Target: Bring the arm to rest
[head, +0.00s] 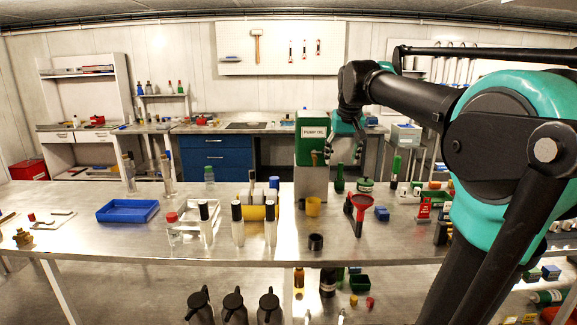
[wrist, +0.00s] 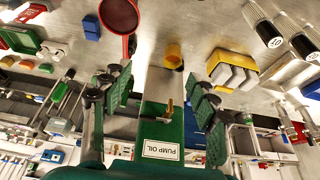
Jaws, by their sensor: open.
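My arm reaches in from the right of the head view, bent at the elbow, and is raised above the metal workbench (head: 110,235). My gripper (head: 343,154) hangs at its end above the bench, just right of the green pump oil container (head: 313,122) in the picture. In the wrist view my gripper (wrist: 158,82) has its two green-padded fingers wide apart with nothing held. The pump oil container (wrist: 160,130) shows behind and between them, upside down, with a brass tap. Whether a finger touches it cannot be told.
A yellow cup (head: 313,207) stands before the container's grey stand (head: 311,184). The space above the bench's left half is mostly free.

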